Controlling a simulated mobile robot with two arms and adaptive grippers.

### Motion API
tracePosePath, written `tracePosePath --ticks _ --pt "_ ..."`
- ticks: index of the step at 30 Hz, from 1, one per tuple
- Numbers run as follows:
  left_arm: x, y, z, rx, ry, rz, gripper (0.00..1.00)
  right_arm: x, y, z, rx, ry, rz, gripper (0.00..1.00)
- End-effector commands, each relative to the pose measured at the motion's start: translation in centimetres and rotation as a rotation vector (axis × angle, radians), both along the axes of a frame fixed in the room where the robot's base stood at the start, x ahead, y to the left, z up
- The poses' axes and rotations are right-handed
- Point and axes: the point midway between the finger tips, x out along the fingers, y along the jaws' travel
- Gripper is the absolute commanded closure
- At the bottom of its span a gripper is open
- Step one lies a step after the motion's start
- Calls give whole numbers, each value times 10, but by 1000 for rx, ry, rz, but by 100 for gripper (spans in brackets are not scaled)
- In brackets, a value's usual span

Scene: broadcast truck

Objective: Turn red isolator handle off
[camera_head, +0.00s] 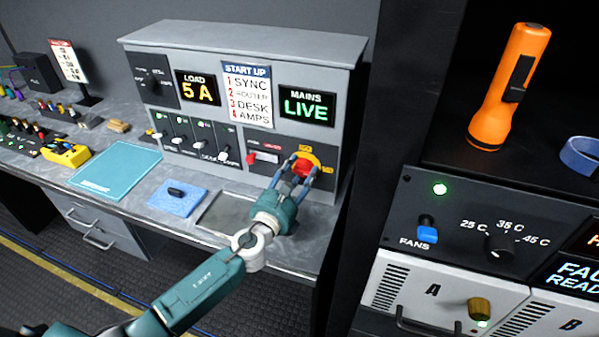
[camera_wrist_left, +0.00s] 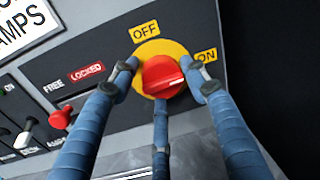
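The red isolator handle (camera_head: 302,168) sits on a yellow disc at the lower right of the grey console. In the left wrist view the red handle (camera_wrist_left: 162,76) has a raised ridge pointing right, towards the ON label (camera_wrist_left: 207,55). The OFF label (camera_wrist_left: 145,30) is above it. My left gripper (camera_head: 294,172) has its fingers spread around the handle. In the left wrist view the left gripper (camera_wrist_left: 166,75) shows one finger left, one right and one below, with yellow showing between the left fingertip and the handle. My right gripper is not in view.
A small red lever (camera_wrist_left: 62,118) sits left of the handle by the FREE and LOCKED labels. The MAINS display (camera_head: 306,106) reads LIVE. A dark rack with an orange torch (camera_head: 508,90) stands to the right. A blue pad (camera_head: 178,198) lies on the desk.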

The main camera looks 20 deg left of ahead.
Motion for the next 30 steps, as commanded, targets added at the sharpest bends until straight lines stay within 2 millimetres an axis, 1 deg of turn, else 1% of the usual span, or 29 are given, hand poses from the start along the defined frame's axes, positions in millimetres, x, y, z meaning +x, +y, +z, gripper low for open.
tracePosePath --ticks 1,3,30 --pt "0 0 0 0 -1 -1 70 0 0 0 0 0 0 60" --pt "0 0 1 1 -1 -1 83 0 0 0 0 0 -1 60" --pt "1 -1 3 -61 -5 -2 84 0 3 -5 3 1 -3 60"
